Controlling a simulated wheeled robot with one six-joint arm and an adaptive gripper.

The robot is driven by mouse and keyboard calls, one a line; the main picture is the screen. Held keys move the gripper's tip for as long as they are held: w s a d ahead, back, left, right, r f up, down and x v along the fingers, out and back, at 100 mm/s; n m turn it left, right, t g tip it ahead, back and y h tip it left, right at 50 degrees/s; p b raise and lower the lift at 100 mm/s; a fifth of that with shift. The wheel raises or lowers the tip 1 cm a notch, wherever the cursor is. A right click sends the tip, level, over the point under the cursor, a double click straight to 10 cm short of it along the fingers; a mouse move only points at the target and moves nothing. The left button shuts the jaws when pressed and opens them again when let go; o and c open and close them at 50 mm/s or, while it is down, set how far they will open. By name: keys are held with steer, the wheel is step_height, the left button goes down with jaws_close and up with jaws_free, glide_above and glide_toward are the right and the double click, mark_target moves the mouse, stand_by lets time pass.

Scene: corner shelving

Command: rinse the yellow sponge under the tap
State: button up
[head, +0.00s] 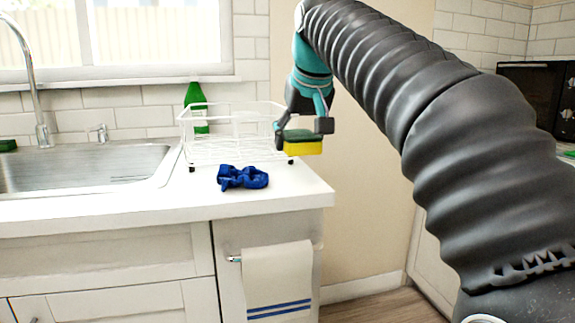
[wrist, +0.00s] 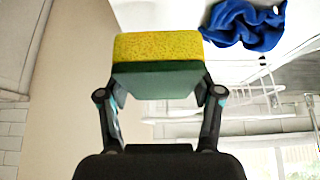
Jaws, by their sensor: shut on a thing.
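The yellow sponge (head: 303,148) with a green scouring side is held in my gripper (head: 303,132), in front of the right end of the counter. In the wrist view the sponge (wrist: 158,47) sits between the two fingertips of my gripper (wrist: 160,92), yellow face outward. The tap (head: 36,85) rises behind the sink (head: 90,172) at the far left of the head view. My gripper is well to the right of both. The top of the tap's spout is partly cut off by the frame.
A white wire dish rack (head: 215,152) stands between my gripper and the sink, with a green bottle (head: 195,96) behind it. A crumpled blue cloth (head: 242,178) lies on the counter (head: 300,190) in front. A striped towel (head: 278,275) hangs below. Another green item (head: 8,145) lies left of the tap.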

mark_target(288, 175)
steer(key=w+f, duration=0.1)
steer(key=w+a, duration=0.1)
steer(key=w+f, duration=0.1)
steer(key=shift+w+a+f, duration=0.3)
steer(key=shift+w+a, duration=0.1)
steer(key=shift+f+b, duration=0.8)
steer(key=shift+f, duration=1.2)
steer(key=shift+f, duration=0.15)
steer(key=o, duration=1.3)
steer(key=shift+c, duration=0.2)
steer(key=shift+r, duration=0.3)
steer(key=p+v, duration=0.2)
steer(key=v, duration=0.9)
steer(key=shift+s+d+r+p, duration=0.1)
steer(key=shift+s+r+p, duration=0.15)
steer(key=shift+r+p, duration=0.05)
